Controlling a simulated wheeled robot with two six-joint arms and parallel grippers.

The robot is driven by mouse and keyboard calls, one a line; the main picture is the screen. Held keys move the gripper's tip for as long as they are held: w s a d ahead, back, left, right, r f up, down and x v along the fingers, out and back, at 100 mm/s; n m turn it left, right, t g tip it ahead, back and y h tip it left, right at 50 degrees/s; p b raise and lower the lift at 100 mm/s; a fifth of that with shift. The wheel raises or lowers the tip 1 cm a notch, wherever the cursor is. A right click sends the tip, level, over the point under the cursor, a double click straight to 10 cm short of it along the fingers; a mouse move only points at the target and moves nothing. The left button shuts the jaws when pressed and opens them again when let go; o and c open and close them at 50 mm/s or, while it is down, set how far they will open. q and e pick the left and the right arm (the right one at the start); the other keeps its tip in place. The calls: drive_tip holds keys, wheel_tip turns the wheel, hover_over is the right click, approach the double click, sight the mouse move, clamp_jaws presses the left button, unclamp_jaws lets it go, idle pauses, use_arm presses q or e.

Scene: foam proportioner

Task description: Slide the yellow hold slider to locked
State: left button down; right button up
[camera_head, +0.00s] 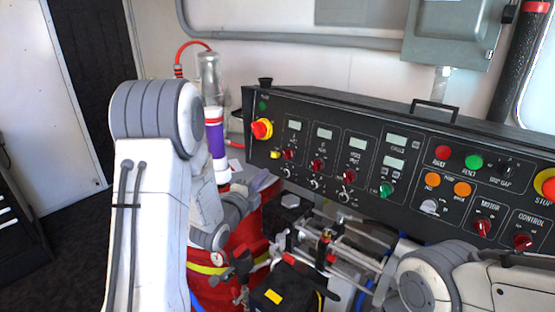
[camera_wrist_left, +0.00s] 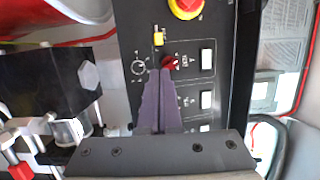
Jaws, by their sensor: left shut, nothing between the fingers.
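The yellow hold slider (camera_head: 275,154) is a small yellow block at the lower left of the black control panel (camera_head: 330,107). In the left wrist view the slider (camera_wrist_left: 158,38) sits beyond my fingertips, beside a red knob. My left gripper (camera_head: 264,180) is just below the panel's left end, with its fingers shut and empty.
A red-and-yellow stop button (camera_head: 262,129) is just above the slider. Red knobs and small displays fill the panel to its right. Pipes and valves (camera_head: 325,250) stand below the panel. A purple-and-white cylinder (camera_head: 216,145) stands left of it.

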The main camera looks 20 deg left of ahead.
sight(274, 156)
use_arm(q)
drive_tip(key=w+d+p, duration=0.1)
drive_tip(key=w+p, duration=0.2)
drive_tip(key=w, duration=0.7)
drive_tip(key=shift+p, duration=0.4)
drive_tip(key=shift+w+a+f+b, duration=0.1)
drive_tip(key=shift+w+a+b, duration=0.1)
drive_tip(key=shift+a+b, duration=0.35)
drive_tip(key=shift+w+a+f+b, duration=0.1)
drive_tip(key=shift+w+a+b, duration=0.05)
drive_tip(key=shift+a+b, duration=0.4)
drive_tip(key=shift+w+a+r, duration=0.1)
drive_tip(key=shift+a+r, duration=0.05)
drive_tip(key=shift+r, duration=0.1)
